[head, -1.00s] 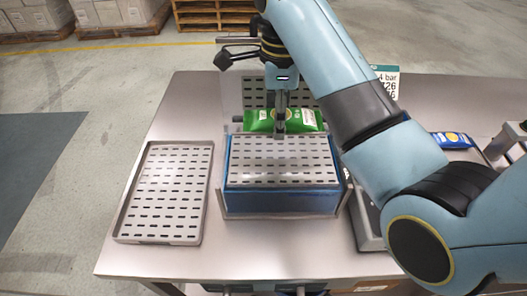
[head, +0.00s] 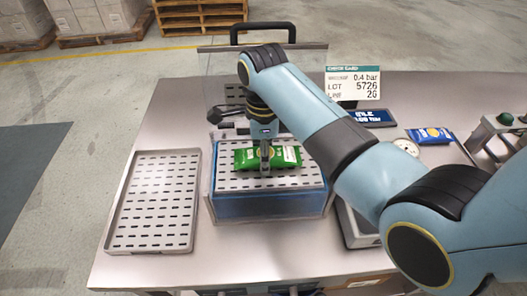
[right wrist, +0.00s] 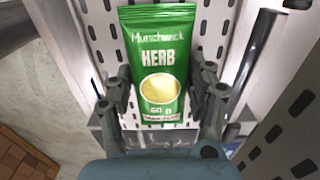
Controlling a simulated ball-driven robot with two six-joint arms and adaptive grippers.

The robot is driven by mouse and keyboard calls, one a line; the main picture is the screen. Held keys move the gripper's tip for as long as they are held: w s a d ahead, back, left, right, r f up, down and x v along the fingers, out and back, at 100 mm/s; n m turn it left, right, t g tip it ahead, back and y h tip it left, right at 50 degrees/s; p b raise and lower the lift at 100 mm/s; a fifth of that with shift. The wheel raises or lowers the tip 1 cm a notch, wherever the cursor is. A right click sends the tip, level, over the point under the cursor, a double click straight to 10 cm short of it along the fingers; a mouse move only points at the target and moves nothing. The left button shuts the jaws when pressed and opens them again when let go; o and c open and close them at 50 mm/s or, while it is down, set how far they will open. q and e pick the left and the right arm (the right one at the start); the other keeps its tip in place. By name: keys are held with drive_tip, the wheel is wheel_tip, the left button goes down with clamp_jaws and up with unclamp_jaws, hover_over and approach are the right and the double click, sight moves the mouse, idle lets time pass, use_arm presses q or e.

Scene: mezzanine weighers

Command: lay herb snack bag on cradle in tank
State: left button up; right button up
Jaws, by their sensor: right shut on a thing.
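The green herb snack bag (head: 283,158) lies along the slotted grey cradle (head: 228,181) on top of the blue tank (head: 270,206). My right gripper (head: 265,170) points down and is shut on the bag near its middle. In the right wrist view the bag (right wrist: 160,60) shows its "HERB" label between the two fingers of the gripper (right wrist: 160,100), with slotted metal behind it. Whether the bag rests fully on the cradle or is just above it, I cannot tell. My left gripper is not in view.
A slotted grey tray (head: 155,200) lies on the metal table left of the tank. A clear raised lid with a black handle (head: 263,32) stands behind the tank. A lot card (head: 352,86), a blue snack bag (head: 430,136) and a gauge (head: 406,147) are at the right.

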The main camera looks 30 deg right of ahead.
drive_tip(key=o, duration=1.2)
drive_tip(key=shift+c, duration=0.2)
wheel_tip(320, 180, up, 12)
drive_tip(key=shift+s, duration=0.1)
